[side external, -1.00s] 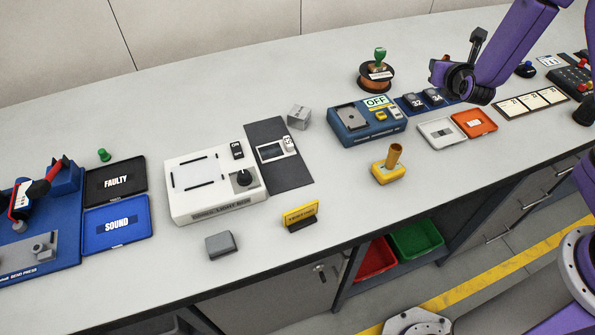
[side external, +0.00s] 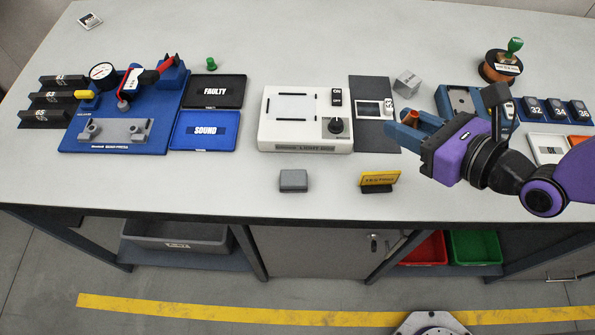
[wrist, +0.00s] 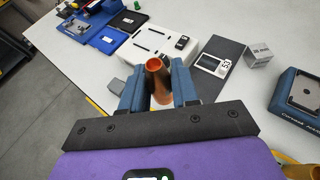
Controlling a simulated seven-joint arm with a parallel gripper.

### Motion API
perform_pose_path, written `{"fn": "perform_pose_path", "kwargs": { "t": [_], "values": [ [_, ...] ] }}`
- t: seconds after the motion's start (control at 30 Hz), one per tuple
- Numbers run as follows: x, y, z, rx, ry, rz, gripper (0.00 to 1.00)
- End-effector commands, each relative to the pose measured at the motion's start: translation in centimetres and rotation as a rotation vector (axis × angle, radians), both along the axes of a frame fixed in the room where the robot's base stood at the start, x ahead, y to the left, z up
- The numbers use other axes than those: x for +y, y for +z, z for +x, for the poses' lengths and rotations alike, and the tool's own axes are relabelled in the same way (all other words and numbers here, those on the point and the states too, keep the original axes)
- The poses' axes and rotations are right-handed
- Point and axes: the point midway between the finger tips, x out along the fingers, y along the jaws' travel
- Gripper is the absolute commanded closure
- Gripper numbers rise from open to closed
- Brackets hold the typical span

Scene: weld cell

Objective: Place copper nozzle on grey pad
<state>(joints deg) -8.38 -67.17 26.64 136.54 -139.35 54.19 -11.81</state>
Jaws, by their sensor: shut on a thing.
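The copper nozzle (side external: 411,117) is a tapered tube held upright between the blue fingers of my gripper (side external: 406,128). In the wrist view the copper nozzle (wrist: 157,82) shows its open top between the fingertips (wrist: 159,92). My gripper is shut on it, above the bench, right of the yellow sign. A flat dark grey pad (side external: 372,90) lies left of and behind my gripper, with a small display device on it; it also shows in the wrist view (wrist: 222,47). A small grey block (side external: 293,181) sits near the front edge.
A white light box (side external: 276,132) stands left of the dark pad. A yellow sign (side external: 379,179) stands at the front, and a grey cube (side external: 407,83) stands behind. A blue device (side external: 458,98) is partly hidden by my gripper. Bare bench lies around the grey block.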

Motion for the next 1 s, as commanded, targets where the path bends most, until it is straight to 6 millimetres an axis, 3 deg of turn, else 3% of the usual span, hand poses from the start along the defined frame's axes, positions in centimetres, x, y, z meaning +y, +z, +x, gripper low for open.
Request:
{"fn": "perform_pose_path", "kwargs": {
  "t": [0.03, 0.2, 0.37, 0.57, 0.87, 1.0],
  "values": [
    [1.3, 0.2, -1.7, 0.0, 0.053, 0.002, 1.0],
    [4.1, 0.7, -5.7, 0.0, 0.176, 0.002, 1.0],
    [5.2, 0.7, -7.4, 0.0, 0.228, 0.0, 1.0],
    [7.6, -0.5, -6.2, 0.0, 0.233, 0.0, 1.0],
    [13.1, -3.3, -3.0, 0.0, 0.233, 0.0, 1.0],
    [14.5, -5.6, -2.2, 0.001, 0.233, -0.004, 1.0]
  ]
}}
